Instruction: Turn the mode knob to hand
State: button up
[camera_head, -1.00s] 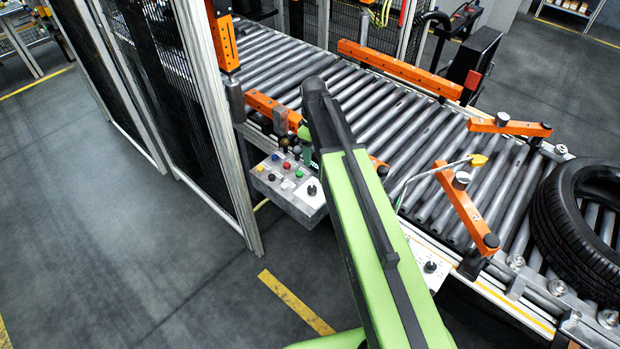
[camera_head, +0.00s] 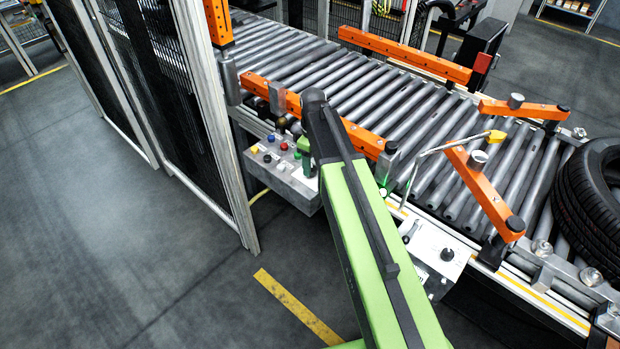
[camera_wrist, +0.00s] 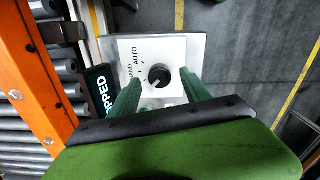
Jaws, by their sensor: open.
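In the wrist view, the mode knob (camera_wrist: 158,76) is round and black, on a white plate (camera_wrist: 185,50) lettered HAND and AUTO. A pale mark shows on the knob's lower left; I cannot tell exactly which label it points to. My gripper (camera_wrist: 161,80) is open, its two green fingers on either side of the knob in this view. I cannot tell if they touch it.
A dark display reading "...PPED" (camera_wrist: 104,92) sits beside the plate. The roller conveyor (camera_head: 345,80) has orange rails and a tyre (camera_head: 590,190) at the right. A second panel with a black knob (camera_head: 447,254) is right of my arm. A mesh fence (camera_head: 150,80) stands left.

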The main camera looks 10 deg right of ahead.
jog(key=shift+f+b, duration=0.35)
jog(key=shift+f, duration=0.6)
jog(key=shift+r, duration=0.1)
jog(key=shift+c, duration=0.5)
